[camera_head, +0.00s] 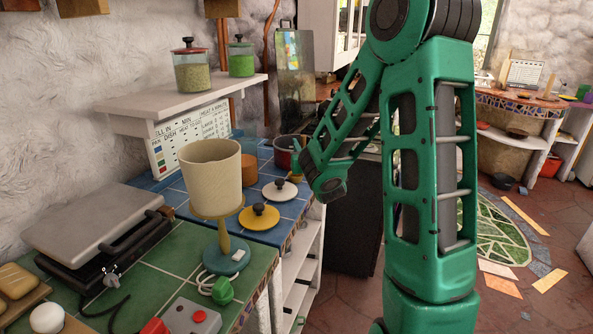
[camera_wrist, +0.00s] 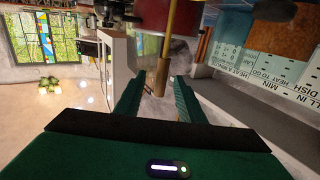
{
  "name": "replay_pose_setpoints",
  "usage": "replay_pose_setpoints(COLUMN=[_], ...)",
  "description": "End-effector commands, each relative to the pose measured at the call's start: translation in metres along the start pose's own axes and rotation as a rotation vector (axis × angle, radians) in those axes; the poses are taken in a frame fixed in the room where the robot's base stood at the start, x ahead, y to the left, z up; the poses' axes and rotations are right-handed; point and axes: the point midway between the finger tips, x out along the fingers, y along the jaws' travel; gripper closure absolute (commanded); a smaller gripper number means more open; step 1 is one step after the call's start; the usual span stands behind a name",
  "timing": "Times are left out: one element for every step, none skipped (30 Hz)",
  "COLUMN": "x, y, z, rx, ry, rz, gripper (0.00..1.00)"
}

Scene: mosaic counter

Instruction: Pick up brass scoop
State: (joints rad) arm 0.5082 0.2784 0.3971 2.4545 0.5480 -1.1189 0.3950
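A brass-coloured piece with a thin rod and a thicker end, which looks like the brass scoop (camera_wrist: 162,70), shows in the wrist view. Its rod runs up in front of a red pot (camera_wrist: 150,17), and its thicker end lies between my fingertips. My gripper (camera_wrist: 156,84) is open, with a green finger on each side and visible gaps to the brass piece. I cannot tell how near it is in depth. In the head view my arm reaches down toward the dark red pot (camera_head: 286,153) on the blue tiled counter. I cannot make out the scoop clearly there.
On the counter stand a lamp with a cream shade (camera_head: 211,172), a yellow lid (camera_head: 259,217), a white lid (camera_head: 280,191) and an orange-brown container (camera_head: 249,167). A white shelf (camera_head: 195,96) with two jars overhangs the back. A grey press (camera_head: 92,236) occupies the left.

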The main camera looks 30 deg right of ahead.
Motion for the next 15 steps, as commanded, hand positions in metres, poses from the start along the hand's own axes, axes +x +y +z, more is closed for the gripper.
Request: replay_pose_setpoints(x=[0.003,0.004,0.005,0.006,0.008,0.012,0.016,0.020,0.026,0.030,0.035,0.040,0.044,0.047,0.051], y=[0.000,0.000,0.000,0.000,0.000,0.000,0.000,0.000,-0.001,-0.001,0.000,-0.001,-0.001,-0.001,-0.001], z=[0.000,0.000,0.000,0.000,0.000,0.000,0.000,0.001,0.001,0.002,0.002,0.002,0.003,0.003,0.002], rx=[0.002,0.002,0.000,0.000,0.001,0.002,0.001,0.002,0.002,0.003,0.001,0.003,0.001,0.002,0.001], ry=[0.000,0.000,0.000,0.000,0.000,0.001,0.002,0.002,0.001,0.001,0.001,0.001,0.000,0.000,0.001], rz=[0.000,0.000,-0.001,-0.001,0.000,0.000,0.001,0.002,0.001,0.001,0.002,0.001,0.001,0.001,0.000], gripper=[0.64,0.64,0.64,0.64,0.64,0.64,0.64,0.64,0.64,0.64,0.64,0.64,0.64,0.64,0.64])
